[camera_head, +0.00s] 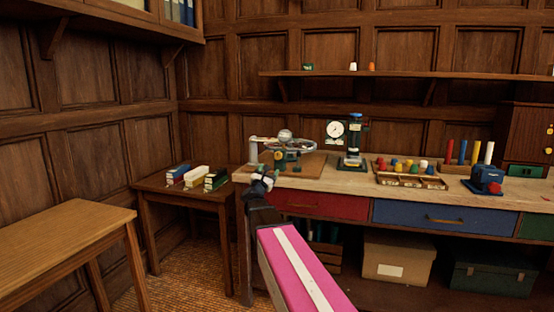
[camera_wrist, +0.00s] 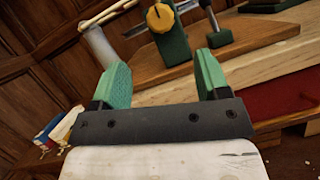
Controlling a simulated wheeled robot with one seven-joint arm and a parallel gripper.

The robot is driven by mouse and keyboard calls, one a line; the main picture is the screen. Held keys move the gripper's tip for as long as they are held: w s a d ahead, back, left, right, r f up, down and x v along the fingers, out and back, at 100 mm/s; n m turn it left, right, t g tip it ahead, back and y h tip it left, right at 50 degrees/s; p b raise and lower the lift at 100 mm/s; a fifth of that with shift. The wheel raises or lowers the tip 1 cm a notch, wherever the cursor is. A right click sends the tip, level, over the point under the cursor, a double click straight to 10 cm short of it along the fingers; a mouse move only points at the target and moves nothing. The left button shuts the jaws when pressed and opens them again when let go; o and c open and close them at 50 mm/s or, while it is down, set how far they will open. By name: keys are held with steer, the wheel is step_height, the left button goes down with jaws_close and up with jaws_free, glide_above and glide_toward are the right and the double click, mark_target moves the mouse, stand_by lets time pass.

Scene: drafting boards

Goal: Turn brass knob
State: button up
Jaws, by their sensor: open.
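A yellow brass-coloured knob (camera_wrist: 160,18) with a dark mark on its face sits on a dark green post at the top of the wrist view. The post stands on a brown wooden board (camera_wrist: 225,55) on the workbench. In the head view the knob (camera_head: 279,155) is small, just beyond my gripper (camera_head: 266,174). In the wrist view my gripper (camera_wrist: 162,68) has its two green fingers wide apart with nothing between them. The knob is ahead of the fingers, between them in the picture and not touched.
The workbench (camera_head: 350,181) carries a dial instrument (camera_head: 337,130), a tray of coloured pegs (camera_head: 405,180) and a blue device (camera_head: 487,180). A metal rod and a pale cylinder (camera_wrist: 98,45) are near the knob. A side table (camera_head: 185,190) with books stands left.

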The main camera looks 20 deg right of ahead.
mark_target(277, 157)
steer(key=x, duration=1.1)
steer(key=shift+s, duration=0.1)
steer(key=c, duration=0.9)
